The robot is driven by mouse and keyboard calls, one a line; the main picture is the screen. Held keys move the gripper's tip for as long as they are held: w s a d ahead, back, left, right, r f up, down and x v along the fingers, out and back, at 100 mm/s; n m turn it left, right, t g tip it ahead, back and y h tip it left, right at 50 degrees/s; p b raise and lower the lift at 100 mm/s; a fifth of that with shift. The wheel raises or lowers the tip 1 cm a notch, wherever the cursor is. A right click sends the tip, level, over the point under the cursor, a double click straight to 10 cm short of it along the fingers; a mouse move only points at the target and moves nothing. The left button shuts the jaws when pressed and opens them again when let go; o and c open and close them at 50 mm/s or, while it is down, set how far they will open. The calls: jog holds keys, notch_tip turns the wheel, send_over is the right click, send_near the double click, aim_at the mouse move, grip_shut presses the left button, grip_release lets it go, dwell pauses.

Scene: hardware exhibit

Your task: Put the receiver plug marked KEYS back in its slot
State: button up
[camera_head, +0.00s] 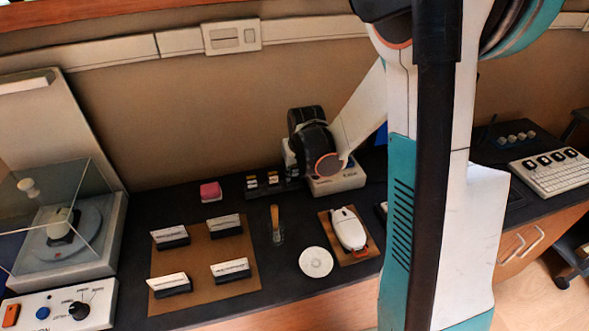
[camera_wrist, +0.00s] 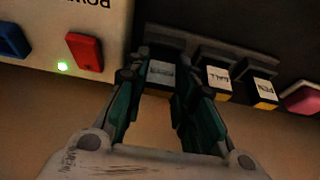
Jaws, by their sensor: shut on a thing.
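My gripper (camera_wrist: 160,78) is shut on a plug (camera_wrist: 160,73) with a grey label face, held between its two teal fingers. The label is too dark and small to read for sure. The plug is at the left end of a dark slotted rack (camera_wrist: 180,40); I cannot tell whether it is fully seated. Two other plugs stand in the rack to its right, marked BALL (camera_wrist: 218,80) and PEN (camera_wrist: 264,90), with yellow lower ends. In the head view, my wrist and arm hide the gripper and the held plug; the other two plugs (camera_head: 262,182) show.
A white power box (camera_wrist: 92,15) with a red switch, a blue switch and a lit green lamp stands close left of the fingers. A pink block (camera_wrist: 303,98) lies to the right. Label cards on a brown mat (camera_head: 210,285), a white mouse (camera_head: 348,229) and a disc (camera_head: 315,262) occupy the front.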

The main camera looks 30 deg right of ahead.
jog(key=shift+f+b, duration=0.4)
jog(key=shift+f, duration=0.1)
jog(key=o, duration=0.9)
jog(key=o, duration=0.5)
jog(key=shift+r, duration=0.15)
jog(key=shift+r+p, duration=2.55)
jog(key=shift+r, duration=0.9)
